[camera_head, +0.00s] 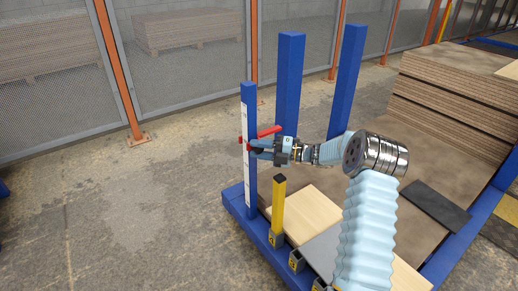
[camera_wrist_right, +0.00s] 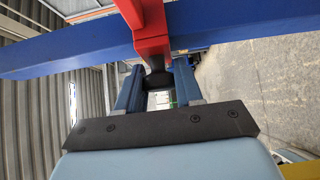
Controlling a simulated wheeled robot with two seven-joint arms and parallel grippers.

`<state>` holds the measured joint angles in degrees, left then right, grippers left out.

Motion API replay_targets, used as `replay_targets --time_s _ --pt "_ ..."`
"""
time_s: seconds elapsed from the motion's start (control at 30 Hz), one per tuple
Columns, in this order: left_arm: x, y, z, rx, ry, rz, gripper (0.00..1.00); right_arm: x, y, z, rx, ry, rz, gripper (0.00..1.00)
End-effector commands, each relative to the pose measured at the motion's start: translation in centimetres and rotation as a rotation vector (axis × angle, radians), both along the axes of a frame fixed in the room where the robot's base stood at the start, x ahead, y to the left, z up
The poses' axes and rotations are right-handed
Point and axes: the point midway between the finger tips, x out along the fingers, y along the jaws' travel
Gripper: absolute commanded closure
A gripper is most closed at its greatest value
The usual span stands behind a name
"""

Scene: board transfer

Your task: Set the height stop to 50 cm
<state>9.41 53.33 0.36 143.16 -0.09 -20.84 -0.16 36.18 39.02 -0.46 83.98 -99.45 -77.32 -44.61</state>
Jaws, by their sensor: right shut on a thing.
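The height stop (camera_head: 268,131) is a red piece on the left blue post (camera_head: 251,100), with a red arm pointing right. The post carries a white scale strip (camera_head: 246,190), whose marks are too small to read. My right gripper (camera_head: 257,148) is at the post, just below the red arm, shut on a dark part of the stop. In the right wrist view the red stop (camera_wrist_right: 152,30) crosses the blue post (camera_wrist_right: 70,48), and the fingers of my right gripper (camera_wrist_right: 157,75) close around its black knob. My left gripper is not in view.
Two more blue posts (camera_head: 289,75) stand behind. A short yellow post (camera_head: 279,205) stands below my right gripper, near light boards (camera_head: 310,212). A tall board stack (camera_head: 455,95) is at the right.

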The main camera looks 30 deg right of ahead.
Motion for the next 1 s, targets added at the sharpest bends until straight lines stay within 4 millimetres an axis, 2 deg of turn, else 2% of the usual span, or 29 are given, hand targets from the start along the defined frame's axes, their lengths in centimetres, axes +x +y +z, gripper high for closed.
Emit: replay_targets --time_s 0.03,0.1,0.3,0.4,0.53,0.87,0.9,1.0 --pt "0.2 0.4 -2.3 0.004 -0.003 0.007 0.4 -0.1 0.0 -2.7 0.0 0.006 0.002 1.0" --pt "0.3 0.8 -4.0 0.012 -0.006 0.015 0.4 -0.1 0.0 -4.5 -0.001 0.007 0.002 1.0" --pt "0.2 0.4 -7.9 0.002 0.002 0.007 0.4 -0.1 0.0 -9.1 0.0 0.006 0.002 1.0" --pt "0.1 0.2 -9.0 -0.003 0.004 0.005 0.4 -0.1 0.0 -10.4 -0.001 0.005 0.001 1.0" --pt "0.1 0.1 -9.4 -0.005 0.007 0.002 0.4 -0.1 0.0 -11.0 0.0 0.004 0.001 1.0" --pt "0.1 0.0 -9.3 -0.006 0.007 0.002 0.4 -0.1 0.0 -10.8 0.001 0.002 0.0 1.0" --pt "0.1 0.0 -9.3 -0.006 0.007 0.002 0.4 0.0 0.0 -10.8 0.0 0.001 0.0 0.58" --pt "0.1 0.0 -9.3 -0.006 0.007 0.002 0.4 0.0 0.0 -10.8 0.0 0.001 0.0 0.43"
